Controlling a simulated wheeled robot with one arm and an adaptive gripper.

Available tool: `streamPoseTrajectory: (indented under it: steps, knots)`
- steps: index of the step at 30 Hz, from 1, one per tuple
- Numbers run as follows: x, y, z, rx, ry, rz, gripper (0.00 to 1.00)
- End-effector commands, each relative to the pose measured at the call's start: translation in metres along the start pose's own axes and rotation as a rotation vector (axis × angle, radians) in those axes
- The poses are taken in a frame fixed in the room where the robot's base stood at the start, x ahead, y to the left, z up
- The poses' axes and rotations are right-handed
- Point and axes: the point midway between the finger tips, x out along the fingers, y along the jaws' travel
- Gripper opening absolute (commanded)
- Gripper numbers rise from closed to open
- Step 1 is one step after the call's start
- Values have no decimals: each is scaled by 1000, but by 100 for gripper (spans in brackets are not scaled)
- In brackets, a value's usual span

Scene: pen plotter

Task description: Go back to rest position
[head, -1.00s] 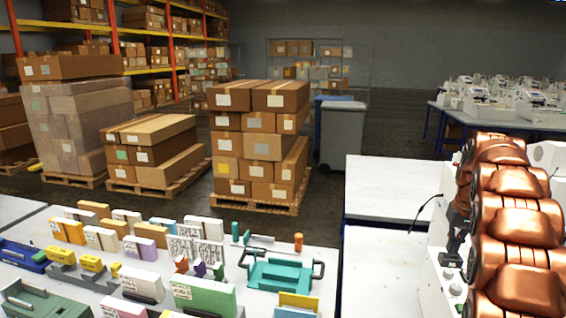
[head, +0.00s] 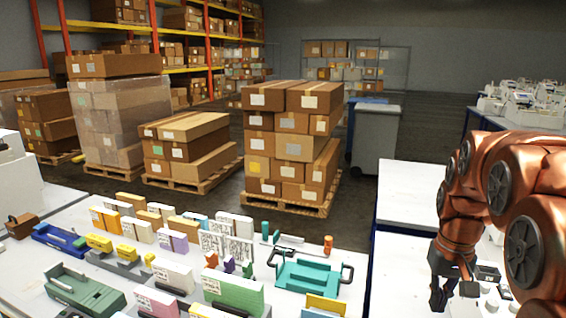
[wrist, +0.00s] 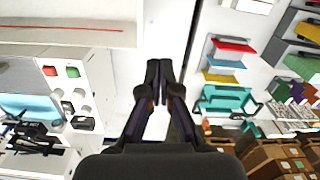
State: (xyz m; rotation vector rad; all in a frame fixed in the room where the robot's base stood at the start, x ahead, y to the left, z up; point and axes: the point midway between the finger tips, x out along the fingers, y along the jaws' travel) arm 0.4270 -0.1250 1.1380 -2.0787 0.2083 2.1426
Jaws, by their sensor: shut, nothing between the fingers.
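My gripper (head: 454,296) hangs at the end of my copper arm at the right of the head view, pointing down over the white table on the right. In the wrist view, my gripper (wrist: 159,66) has its two dark fingers together with nothing between them. Below the fingers is a pale table surface, with a dark gap beside it. A white machine with a red button (wrist: 49,71) and a green button (wrist: 73,72) lies to the left of the fingers in the wrist view.
A teal tray with black handles (head: 312,278) and several coloured cards and boxes crowd the left table. Stacked cartons (head: 290,145) on a pallet and a grey bin (head: 376,140) stand behind. The right table's far part (head: 405,190) is clear.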

Motion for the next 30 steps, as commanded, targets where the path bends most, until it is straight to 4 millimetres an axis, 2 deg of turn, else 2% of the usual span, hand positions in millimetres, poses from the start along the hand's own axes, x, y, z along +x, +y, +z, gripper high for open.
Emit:
streamPoseTrajectory:
  steps: [6,15,24,30]
  knots:
    - [8,-30,54,-39,-25,0,0]
    - [27,-58,130,-96,-65,3,0]
    - [53,-72,207,-160,-103,13,0]
    - [69,-74,242,-193,-121,21,0]
